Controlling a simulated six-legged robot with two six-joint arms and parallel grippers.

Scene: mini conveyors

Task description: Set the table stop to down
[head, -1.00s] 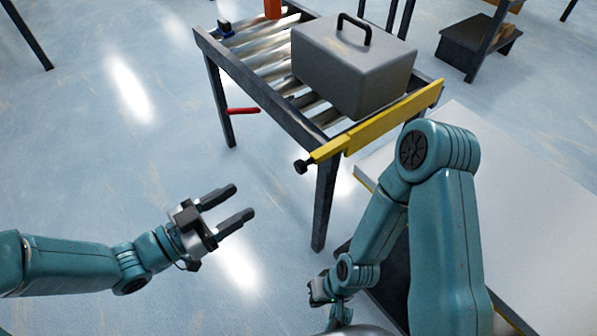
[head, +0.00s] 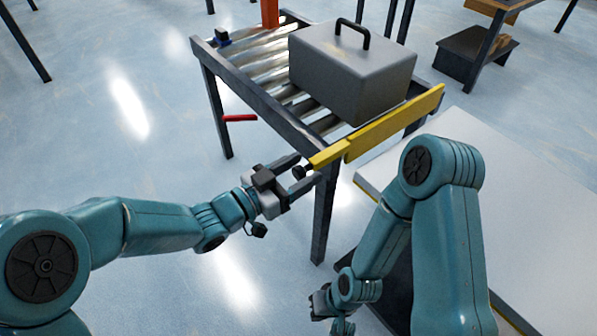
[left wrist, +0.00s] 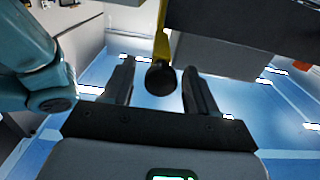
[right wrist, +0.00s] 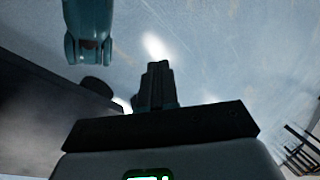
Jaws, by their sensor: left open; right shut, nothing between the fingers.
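The table stop is a yellow bar (head: 385,126) raised along the near end of the roller table (head: 318,197), with a black knob (head: 299,172) at its left end. My left gripper (head: 298,174) is open, with its fingers on either side of the knob. In the left wrist view the knob (left wrist: 161,76) sits between the two open fingers (left wrist: 158,88), and I cannot tell whether either finger touches it. My right gripper (right wrist: 158,75) is shut and empty, low and away from the stop. It is partly hidden behind my arm in the head view.
A grey case (head: 352,72) with a black handle stands on the rollers behind the stop. A red lever (head: 240,118) sticks out from the table's left side. A pale flat surface (head: 480,150) lies to the right.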

